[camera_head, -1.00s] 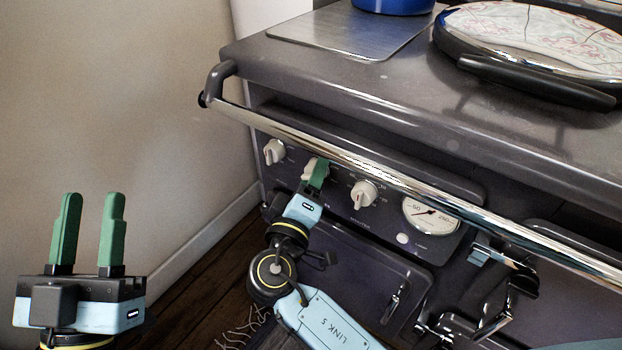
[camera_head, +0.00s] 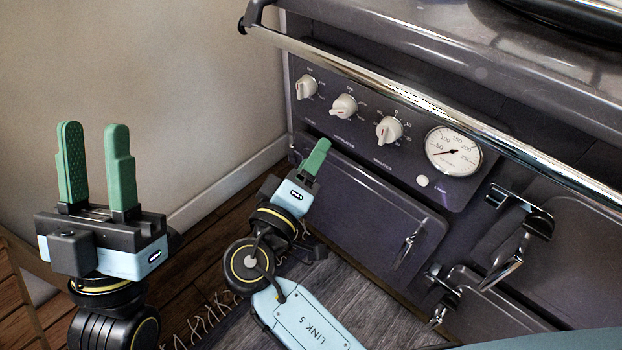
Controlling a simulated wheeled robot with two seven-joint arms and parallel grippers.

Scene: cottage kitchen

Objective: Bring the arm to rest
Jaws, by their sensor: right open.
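My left gripper (camera_head: 96,166) stands upright at the left, in front of the bare wall. Its two green fingers are apart with nothing between them. My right gripper (camera_head: 317,157) is in front of the stove (camera_head: 375,190), below the row of white knobs and apart from them. It is seen edge-on, so one green finger covers the other; no object shows in it. The white knobs, a left one (camera_head: 306,87), a middle one (camera_head: 344,106) and a right one (camera_head: 389,129), are all in plain view.
A chrome rail (camera_head: 420,98) runs along the stove's front above the knobs. A round gauge (camera_head: 453,151) sits right of them. Chrome door latches (camera_head: 520,225) stick out at the right. Wooden floor (camera_head: 205,240) and a fringed rug (camera_head: 335,283) lie below.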

